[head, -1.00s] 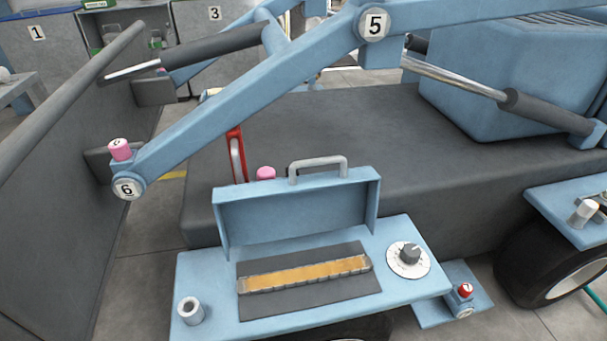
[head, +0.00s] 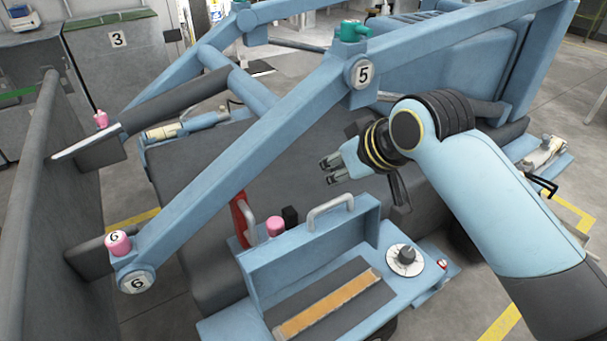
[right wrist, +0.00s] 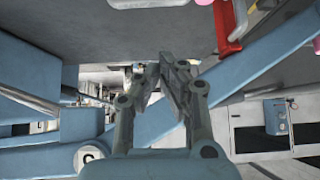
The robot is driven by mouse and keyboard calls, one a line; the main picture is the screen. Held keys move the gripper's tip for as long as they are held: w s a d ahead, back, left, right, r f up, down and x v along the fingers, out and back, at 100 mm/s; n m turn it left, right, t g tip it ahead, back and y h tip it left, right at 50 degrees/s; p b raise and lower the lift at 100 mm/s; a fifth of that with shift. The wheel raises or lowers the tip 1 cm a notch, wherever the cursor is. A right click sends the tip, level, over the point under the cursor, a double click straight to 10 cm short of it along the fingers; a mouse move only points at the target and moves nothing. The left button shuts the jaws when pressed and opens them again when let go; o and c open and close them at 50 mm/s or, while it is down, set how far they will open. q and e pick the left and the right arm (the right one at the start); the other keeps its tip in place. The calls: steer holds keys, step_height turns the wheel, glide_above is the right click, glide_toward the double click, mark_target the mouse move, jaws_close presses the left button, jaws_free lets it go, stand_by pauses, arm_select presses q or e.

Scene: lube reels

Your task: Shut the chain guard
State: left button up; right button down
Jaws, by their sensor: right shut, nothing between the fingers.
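The chain guard (head: 312,240) is a blue open box-like cover with a grey handle (head: 330,209) on top. It stands upright on its hinge side, behind the exposed orange-brown chain (head: 328,303) on the blue tray (head: 225,325). My right gripper (head: 329,172) is in the air above and behind the guard, apart from the handle. Its fingers are shut and empty; they also show in the right wrist view (right wrist: 172,68). My left gripper does not show.
A dial (head: 406,259) sits right of the chain. A red lever (head: 241,219) and pink cap (head: 275,226) stand behind the guard's left side. A dark bucket wall (head: 45,220) is at left.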

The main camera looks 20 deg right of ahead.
steer(key=r, duration=0.1)
steer(key=b, duration=0.2)
glide_above(322, 215)
step_height(322, 215, down, 9)
steer(key=shift+r, duration=0.1)
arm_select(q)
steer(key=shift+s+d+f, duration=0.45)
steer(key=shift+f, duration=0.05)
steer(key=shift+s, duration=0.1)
